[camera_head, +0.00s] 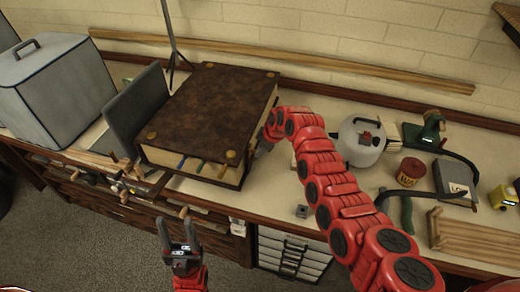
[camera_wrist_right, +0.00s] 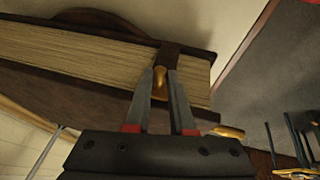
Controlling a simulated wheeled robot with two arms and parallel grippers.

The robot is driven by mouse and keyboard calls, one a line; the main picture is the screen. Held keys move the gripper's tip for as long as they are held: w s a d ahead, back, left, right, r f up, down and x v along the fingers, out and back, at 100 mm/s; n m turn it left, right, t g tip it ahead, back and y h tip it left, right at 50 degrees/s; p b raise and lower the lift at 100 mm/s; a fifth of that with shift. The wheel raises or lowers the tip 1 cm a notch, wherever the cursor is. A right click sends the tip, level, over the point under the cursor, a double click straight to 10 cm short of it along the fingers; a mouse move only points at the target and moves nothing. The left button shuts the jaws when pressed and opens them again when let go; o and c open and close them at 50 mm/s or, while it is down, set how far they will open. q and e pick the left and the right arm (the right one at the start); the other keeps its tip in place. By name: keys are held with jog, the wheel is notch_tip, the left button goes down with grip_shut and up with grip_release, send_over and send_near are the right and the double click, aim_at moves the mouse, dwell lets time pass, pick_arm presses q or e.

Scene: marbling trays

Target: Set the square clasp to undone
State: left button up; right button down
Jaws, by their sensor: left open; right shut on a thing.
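A large brown leather-bound book (camera_head: 215,95) lies on the bench, with brass corner pieces and coloured ribbons at its front edge. In the right wrist view its page block (camera_wrist_right: 85,60) shows, with a dark strap (camera_wrist_right: 178,58) across it. A brass clasp piece (camera_wrist_right: 160,80) sits at the strap's end; I cannot tell whether it is square. My right gripper (camera_wrist_right: 163,88) is shut on it. In the head view that gripper is mostly hidden at the book's right side. My left gripper (camera_head: 188,222) is open and empty, in front of the bench, below the book.
A grey box with handle (camera_head: 55,85) and a dark upright panel (camera_head: 138,108) stand left of the book. A white kettle-like pot (camera_head: 361,140), a red tin (camera_head: 411,170) and a grey block (camera_head: 452,178) stand to the right.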

jog(key=s+d+f+t+y+b, duration=0.2)
jog(key=d+f+y+b, duration=0.3)
jog(key=b, duration=1.4)
jog(key=shift+s+d+f+m+t+y+b, duration=0.35)
jog(key=shift+d+y, duration=0.45)
jog(key=shift+d, duration=0.4)
jog(key=shift+w, duration=0.1)
